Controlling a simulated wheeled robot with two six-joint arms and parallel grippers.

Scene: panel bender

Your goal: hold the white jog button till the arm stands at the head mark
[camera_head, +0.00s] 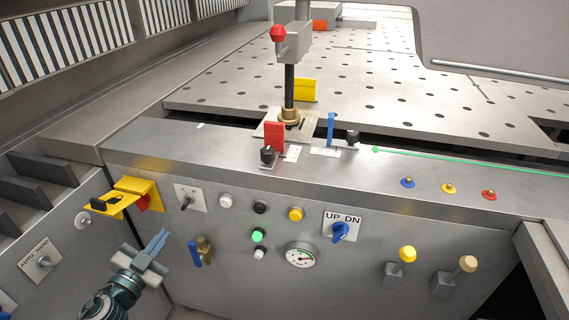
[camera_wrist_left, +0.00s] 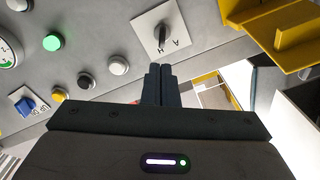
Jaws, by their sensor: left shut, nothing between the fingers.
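Two white buttons show on the front panel: one in the upper row (camera_head: 226,201), left of a black button (camera_head: 260,207), and one (camera_head: 259,254) below a lit green button (camera_head: 259,235). I cannot tell which is the jog button. In the left wrist view the upper-row white button (camera_wrist_left: 118,66) is left of the finger ends. My left gripper (camera_head: 162,237) is shut and empty, below and left of the white buttons, apart from them. A grey arm with a red knob (camera_head: 293,43) stands on a dark post. Red, yellow and blue markers surround it; I cannot tell which is the head mark.
A yellow bracket with a padlock (camera_head: 125,200) juts out left of a black selector (camera_head: 188,199). A brass valve with a blue handle (camera_head: 197,252) is right of my gripper. The gauge (camera_head: 300,255), UP DN knob (camera_head: 341,231) and two levers (camera_head: 405,256) are farther right.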

